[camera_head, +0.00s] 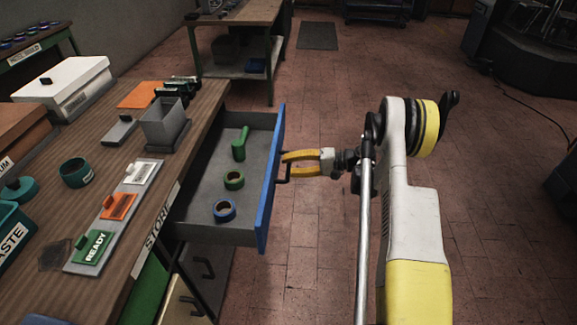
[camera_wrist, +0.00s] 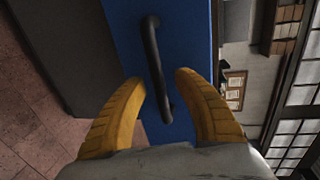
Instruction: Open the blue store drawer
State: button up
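The blue store drawer (camera_head: 270,185) is pulled well out from under the wooden workbench, below a label that reads "STOR…". Its blue front and dark bar handle (camera_wrist: 157,70) fill the middle of the wrist view. My gripper (camera_head: 285,163) has two yellow fingers at the handle, on the outer side of the drawer front. In the wrist view my gripper (camera_wrist: 160,80) is open, with one finger on each side of the handle and visible gaps.
The wooden bench (camera_head: 190,100) on the left carries a grey bin (camera_head: 163,125), a white box (camera_head: 65,85), and a tray of white, orange and green labelled blocks (camera_head: 112,225). Another bench (camera_head: 240,12) stands behind. The tiled floor (camera_head: 310,250) right of the drawer is clear.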

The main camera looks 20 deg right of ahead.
jog(key=v, duration=1.2)
dwell(0.4)
